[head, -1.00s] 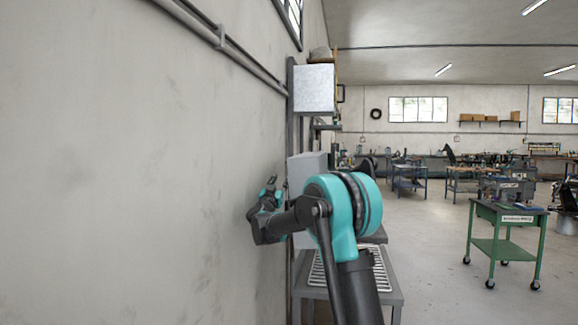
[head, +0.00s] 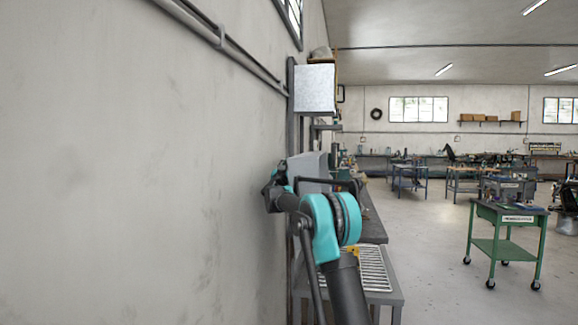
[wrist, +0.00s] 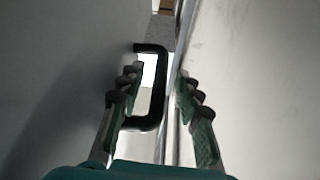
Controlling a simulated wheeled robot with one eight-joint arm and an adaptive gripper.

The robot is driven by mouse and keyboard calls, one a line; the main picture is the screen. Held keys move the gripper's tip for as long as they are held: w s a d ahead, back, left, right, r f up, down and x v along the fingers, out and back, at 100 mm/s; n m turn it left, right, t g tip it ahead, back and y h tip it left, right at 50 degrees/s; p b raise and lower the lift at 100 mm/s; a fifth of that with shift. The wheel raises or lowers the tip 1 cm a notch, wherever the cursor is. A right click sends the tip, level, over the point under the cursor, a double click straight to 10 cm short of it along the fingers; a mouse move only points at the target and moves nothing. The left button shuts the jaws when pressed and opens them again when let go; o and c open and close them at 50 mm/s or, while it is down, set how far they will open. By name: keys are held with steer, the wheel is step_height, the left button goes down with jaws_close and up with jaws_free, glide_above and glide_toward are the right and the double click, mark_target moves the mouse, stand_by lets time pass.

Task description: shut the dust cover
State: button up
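A grey panel (head: 310,168), which looks like the dust cover, is beside the wall in the head view, partly hidden behind my arm. Its large grey face (wrist: 60,70) seems to fill the left of the wrist view. A black U-shaped handle (wrist: 158,95) stands out from that face. My gripper (wrist: 158,70) has its fingers apart, one on each side of the handle's outer bar. The right finger is close to the bar; I cannot tell whether either finger touches it. In the head view my arm hides the fingertips.
A pale box (head: 315,88) is mounted on a post by the wall above. A bench with a slatted rack (head: 375,268) stands below my arm. A green trolley (head: 505,250) stands to the right, with clear floor between. The wall (head: 140,180) is close on the left.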

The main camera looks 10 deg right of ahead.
steer(key=shift+c, duration=0.3)
jaws_close()
